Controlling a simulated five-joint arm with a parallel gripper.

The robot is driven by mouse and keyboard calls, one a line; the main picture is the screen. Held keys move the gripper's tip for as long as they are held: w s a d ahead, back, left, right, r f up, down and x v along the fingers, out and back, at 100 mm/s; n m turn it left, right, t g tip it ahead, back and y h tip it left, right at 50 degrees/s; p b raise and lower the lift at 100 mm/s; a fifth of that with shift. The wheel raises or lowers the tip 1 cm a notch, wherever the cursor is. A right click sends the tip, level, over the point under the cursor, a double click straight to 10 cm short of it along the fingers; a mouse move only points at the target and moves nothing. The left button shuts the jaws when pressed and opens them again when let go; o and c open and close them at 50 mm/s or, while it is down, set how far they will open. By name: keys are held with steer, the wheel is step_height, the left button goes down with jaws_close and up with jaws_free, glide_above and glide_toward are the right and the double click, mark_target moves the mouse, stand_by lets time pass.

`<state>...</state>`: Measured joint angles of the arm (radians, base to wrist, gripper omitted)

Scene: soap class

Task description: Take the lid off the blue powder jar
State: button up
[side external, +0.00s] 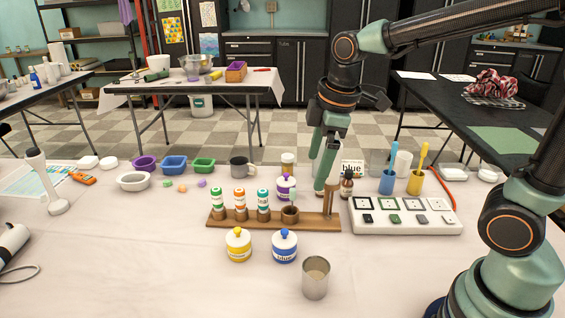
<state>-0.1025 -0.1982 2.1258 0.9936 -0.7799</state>
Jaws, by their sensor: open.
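The blue powder jar (285,249) stands upright on the table in front of the wooden rack. It is white with a blue band, and its lid with a round blue knob (285,233) sits on top. My gripper (320,172) is open and points down, above and behind the right part of the rack. It is apart from the blue jar, up and to its right in the picture. I see nothing between its fingers.
A yellow-lidded jar (238,245) stands left of the blue jar. A metal cup (316,278) stands at front right. The wooden rack (240,219) with several vials is behind. A purple-lidded jar (286,190) stands behind it.

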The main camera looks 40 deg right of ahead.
steer(key=w+a+f+n+g, duration=0.25)
steer(key=w+f+n, duration=0.2)
steer(key=n, duration=0.35)
glide_above(284, 230)
steer(key=f, duration=0.8)
steer(key=shift+d+f, duration=0.1)
steer(key=shift+d, duration=0.1)
steer(key=shift+s+a+f, duration=0.1)
steer(key=shift+f, duration=1.25)
steer(key=shift+a+f, duration=0.1)
steer(key=shift+f, duration=1.25)
steer(key=c, duration=1.3)
